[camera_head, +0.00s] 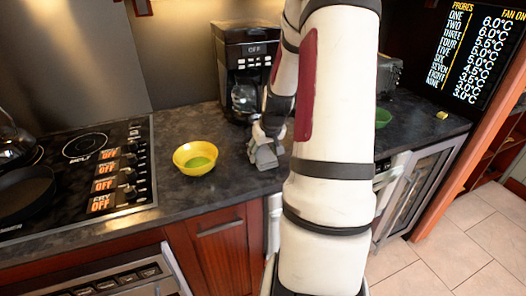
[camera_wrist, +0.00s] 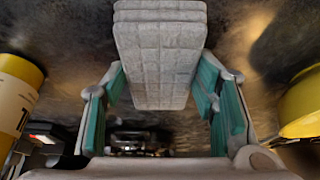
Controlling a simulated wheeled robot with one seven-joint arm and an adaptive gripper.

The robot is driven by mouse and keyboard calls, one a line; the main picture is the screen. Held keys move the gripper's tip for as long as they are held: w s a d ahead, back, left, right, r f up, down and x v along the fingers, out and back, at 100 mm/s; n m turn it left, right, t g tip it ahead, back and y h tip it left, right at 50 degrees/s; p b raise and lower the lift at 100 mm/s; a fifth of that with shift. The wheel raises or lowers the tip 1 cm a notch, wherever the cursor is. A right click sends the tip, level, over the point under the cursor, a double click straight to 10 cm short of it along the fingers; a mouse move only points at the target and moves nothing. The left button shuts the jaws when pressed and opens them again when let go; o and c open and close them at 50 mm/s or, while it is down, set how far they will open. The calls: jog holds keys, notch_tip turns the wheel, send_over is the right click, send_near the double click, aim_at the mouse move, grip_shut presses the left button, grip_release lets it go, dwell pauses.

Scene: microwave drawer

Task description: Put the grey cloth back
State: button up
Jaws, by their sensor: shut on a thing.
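The grey cloth (camera_head: 266,158) is a folded, quilted-looking block at the counter, right of the yellow bowl and in front of the coffee maker. In the wrist view the cloth (camera_wrist: 160,60) stands out lengthwise between the teal finger pads. My gripper (camera_head: 262,146) is over the counter with its fingers on either side of the cloth, shut on it. The gripper (camera_wrist: 160,88) also shows in the wrist view. I cannot tell whether the cloth touches the counter. My arm hides part of the counter to its right.
A yellow bowl (camera_head: 188,165) with something green inside stands left of the cloth. A black coffee maker (camera_head: 246,50) stands behind. The stove (camera_head: 95,170) is at the left. A green bowl (camera_head: 382,117) is right of my arm. A yellow labelled object (camera_wrist: 18,85) is close in the wrist view.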

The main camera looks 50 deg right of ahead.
jog(key=shift+f, duration=0.15)
jog(key=o, duration=1.7)
